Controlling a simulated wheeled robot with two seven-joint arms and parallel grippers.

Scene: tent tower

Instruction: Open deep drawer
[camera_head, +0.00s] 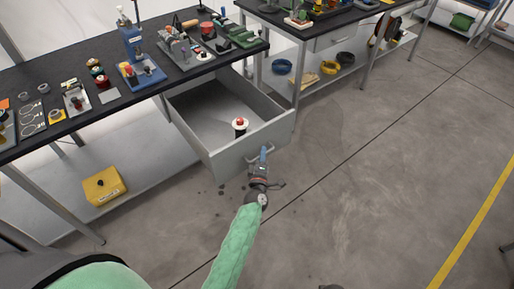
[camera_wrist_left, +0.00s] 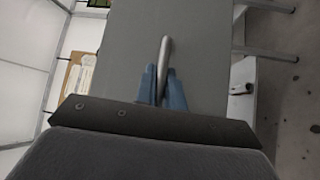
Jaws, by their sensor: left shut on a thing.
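The deep drawer (camera_head: 222,151) under the black-topped workbench is pulled well out, and its grey inside shows. A white and red spool-like object (camera_head: 240,125) stands inside it near the front. My left gripper (camera_head: 263,155) is at the drawer's front panel, shut on the metal handle (camera_head: 255,156). In the left wrist view, the blue fingers of the left gripper (camera_wrist_left: 162,88) are on either side of the handle bar (camera_wrist_left: 164,62), with the grey drawer front (camera_wrist_left: 200,45) behind it. My right gripper is not in view.
The workbench top (camera_head: 60,92) carries many tools and small parts, with a blue press (camera_head: 138,55) near its middle. A yellow box (camera_head: 103,186) sits on the lower shelf. A second bench (camera_head: 330,22) stands behind. The floor (camera_head: 370,180) to the right is clear.

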